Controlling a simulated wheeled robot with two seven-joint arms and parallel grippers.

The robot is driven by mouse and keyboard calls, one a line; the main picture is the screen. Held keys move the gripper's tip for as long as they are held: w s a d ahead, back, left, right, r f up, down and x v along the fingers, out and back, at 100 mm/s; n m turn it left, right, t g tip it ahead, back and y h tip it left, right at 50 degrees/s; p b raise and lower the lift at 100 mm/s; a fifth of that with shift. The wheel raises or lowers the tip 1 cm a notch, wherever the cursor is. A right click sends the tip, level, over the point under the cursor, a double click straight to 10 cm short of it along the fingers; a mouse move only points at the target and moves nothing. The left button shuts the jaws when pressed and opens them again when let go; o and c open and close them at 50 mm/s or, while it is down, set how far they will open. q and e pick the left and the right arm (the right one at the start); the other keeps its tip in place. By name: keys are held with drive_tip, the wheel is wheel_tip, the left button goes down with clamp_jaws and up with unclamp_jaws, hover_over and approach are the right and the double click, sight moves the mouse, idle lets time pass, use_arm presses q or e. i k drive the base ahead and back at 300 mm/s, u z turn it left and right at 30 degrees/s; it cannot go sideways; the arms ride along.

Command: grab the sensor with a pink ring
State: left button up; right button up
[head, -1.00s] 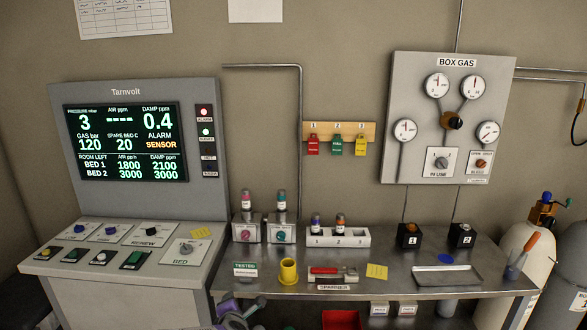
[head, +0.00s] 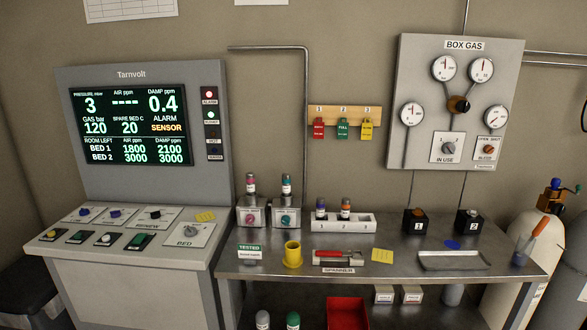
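The sensor with a pink ring (head: 250,186) stands upright in the top of a grey box with a pink knob (head: 250,216), at the back left of the steel bench. Beside it, a sensor with a teal ring (head: 286,187) stands in a matching box with a teal knob (head: 286,217). A white rack (head: 357,225) to the right holds a purple-ringed sensor (head: 320,209) and an orange-ringed sensor (head: 346,209). Neither of my grippers is in view.
On the steel bench are a yellow cup (head: 292,254), a red-handled spanner (head: 338,258), a yellow note (head: 382,256) and a grey tray (head: 453,261). The console (head: 131,143) stands at left. A red bin (head: 346,313) sits below the bench.

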sight(251, 178)
drive_tip(key=z, duration=1.4)
drive_tip(key=i, duration=1.5)
drive_tip(key=u, duration=2.7)
